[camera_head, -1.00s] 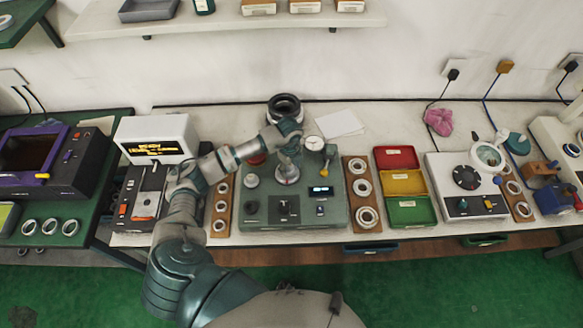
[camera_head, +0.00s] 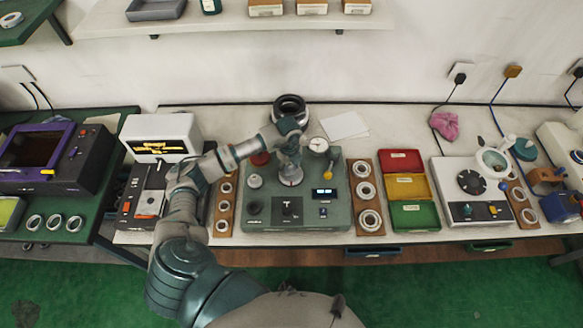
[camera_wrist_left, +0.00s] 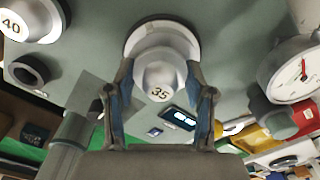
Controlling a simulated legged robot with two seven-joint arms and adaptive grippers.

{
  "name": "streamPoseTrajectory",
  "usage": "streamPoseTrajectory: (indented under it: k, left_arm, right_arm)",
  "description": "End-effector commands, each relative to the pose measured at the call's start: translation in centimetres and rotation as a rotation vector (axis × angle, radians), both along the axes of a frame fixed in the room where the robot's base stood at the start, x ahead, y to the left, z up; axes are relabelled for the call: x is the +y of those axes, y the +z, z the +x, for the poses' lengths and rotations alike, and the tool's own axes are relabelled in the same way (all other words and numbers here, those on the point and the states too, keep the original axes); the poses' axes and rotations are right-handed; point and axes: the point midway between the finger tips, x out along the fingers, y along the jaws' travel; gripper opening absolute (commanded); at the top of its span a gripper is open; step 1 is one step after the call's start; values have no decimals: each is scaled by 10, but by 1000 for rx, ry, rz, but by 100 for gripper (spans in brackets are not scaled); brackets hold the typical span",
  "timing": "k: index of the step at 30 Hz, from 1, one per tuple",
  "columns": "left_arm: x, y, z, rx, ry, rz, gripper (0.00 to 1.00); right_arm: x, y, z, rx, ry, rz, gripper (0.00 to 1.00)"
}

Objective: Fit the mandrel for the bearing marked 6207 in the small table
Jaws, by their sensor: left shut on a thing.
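My left gripper (camera_head: 290,150) points down over the round table (camera_head: 291,178) on the grey-green machine (camera_head: 300,223). It is shut on a pale stepped mandrel marked 35 (camera_wrist_left: 160,82), with a finger on each side in the left wrist view. The mandrel's wide base lines up with a dark-rimmed round seat (camera_wrist_left: 133,40); whether it is fully down I cannot tell. Another mandrel, marked 40 (camera_wrist_left: 30,18), stands apart at the upper left of the wrist view. It appears as a pale knob (camera_head: 255,181) in the head view. My right gripper is not in view.
A dial gauge (camera_head: 318,145) and a yellow-ended lever (camera_head: 321,167) stand close right of the gripper. Boards with bearing rings lie left (camera_head: 223,213) and right (camera_head: 379,221) of the machine. A black ring stack (camera_head: 290,104) is behind. Coloured bins (camera_head: 407,187) stand further right.

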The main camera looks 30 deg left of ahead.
Motion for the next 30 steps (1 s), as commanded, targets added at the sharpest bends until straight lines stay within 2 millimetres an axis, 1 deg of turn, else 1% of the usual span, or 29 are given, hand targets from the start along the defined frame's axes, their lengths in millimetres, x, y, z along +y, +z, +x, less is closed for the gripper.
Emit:
streamPoseTrajectory:
  k: [1, 11, 12, 15, 23, 25, 28, 30]
  left_arm:
    - [5, -1, 0, 2, 7, 9, 0]
    - [8, -3, 0, 3, 10, 13, 0]
    - [8, -3, 0, 3, 10, 13, 62]
    - [7, -3, 0, 3, 8, 10, 83]
    - [2, -2, 0, 2, 4, 7, 83]
    - [1, 0, 0, 0, 4, 6, 83]
    - [0, 10, 1, -1, 4, 7, 83]
    - [0, 22, 1, -3, 4, 6, 83]
  right_arm:
    - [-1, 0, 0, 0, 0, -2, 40]
    - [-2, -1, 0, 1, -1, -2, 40]
    - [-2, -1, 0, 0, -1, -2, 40]
    - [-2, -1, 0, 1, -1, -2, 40]
    - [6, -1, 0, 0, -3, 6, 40]
    - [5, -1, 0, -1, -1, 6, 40]
    - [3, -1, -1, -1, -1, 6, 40]
    - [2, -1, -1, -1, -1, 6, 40]
